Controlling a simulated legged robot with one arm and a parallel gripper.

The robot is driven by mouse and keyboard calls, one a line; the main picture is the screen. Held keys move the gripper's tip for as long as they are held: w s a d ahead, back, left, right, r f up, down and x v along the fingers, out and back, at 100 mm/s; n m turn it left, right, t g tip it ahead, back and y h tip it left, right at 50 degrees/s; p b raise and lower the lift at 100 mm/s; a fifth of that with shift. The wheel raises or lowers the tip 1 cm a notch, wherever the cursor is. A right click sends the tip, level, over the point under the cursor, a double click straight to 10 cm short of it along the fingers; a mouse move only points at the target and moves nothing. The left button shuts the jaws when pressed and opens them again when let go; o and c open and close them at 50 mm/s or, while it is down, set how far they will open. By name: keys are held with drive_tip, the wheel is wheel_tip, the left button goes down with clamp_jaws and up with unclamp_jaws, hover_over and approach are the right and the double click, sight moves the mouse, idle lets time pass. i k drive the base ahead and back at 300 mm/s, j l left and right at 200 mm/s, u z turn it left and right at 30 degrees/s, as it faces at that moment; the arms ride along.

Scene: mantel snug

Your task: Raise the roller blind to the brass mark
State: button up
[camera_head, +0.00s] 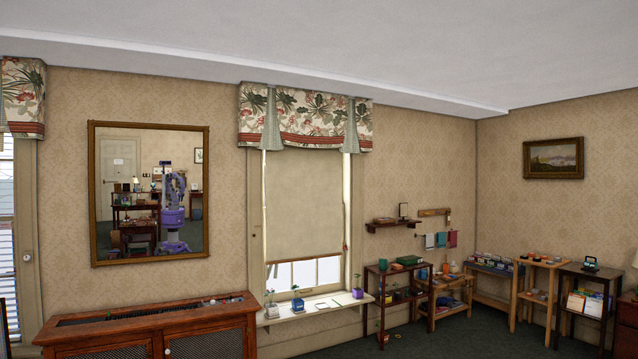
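The cream roller blind (304,205) hangs in the window in the middle of the picture. It covers most of the glass, and its lower edge stops a little above the sill. A strip of bright panes (304,273) shows below it. A floral valance (312,121) with pale green tails hides the top of the blind. I cannot make out a brass mark on the window frame (352,210) at this size. My gripper is not directly in view. A purple and grey robot shows small in the wall mirror (149,193), and its gripper is too small to read.
A white sill (325,309) under the window holds small potted plants and other items. A wooden cabinet (150,328) stands in front at the left. Low shelves (398,295) with small things line the wall at the right. Dark green floor (455,338) is open in front of them.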

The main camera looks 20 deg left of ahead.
sight(304, 185)
drive_tip(key=i+j+u, duration=0.35)
drive_tip(key=i, duration=0.45)
drive_tip(key=i+u, duration=0.4)
drive_tip(key=i, duration=4.2)
drive_tip(key=i+z, duration=0.15)
drive_tip(key=i, duration=0.35)
drive_tip(key=i+j+z, duration=0.15)
drive_tip(key=i, duration=0.35)
drive_tip(key=i+j+z, duration=0.1)
drive_tip(key=i+j, duration=0.15)
drive_tip(key=i, duration=0.25)
drive_tip(key=i+j+z, duration=0.15)
drive_tip(key=i, duration=0.35)
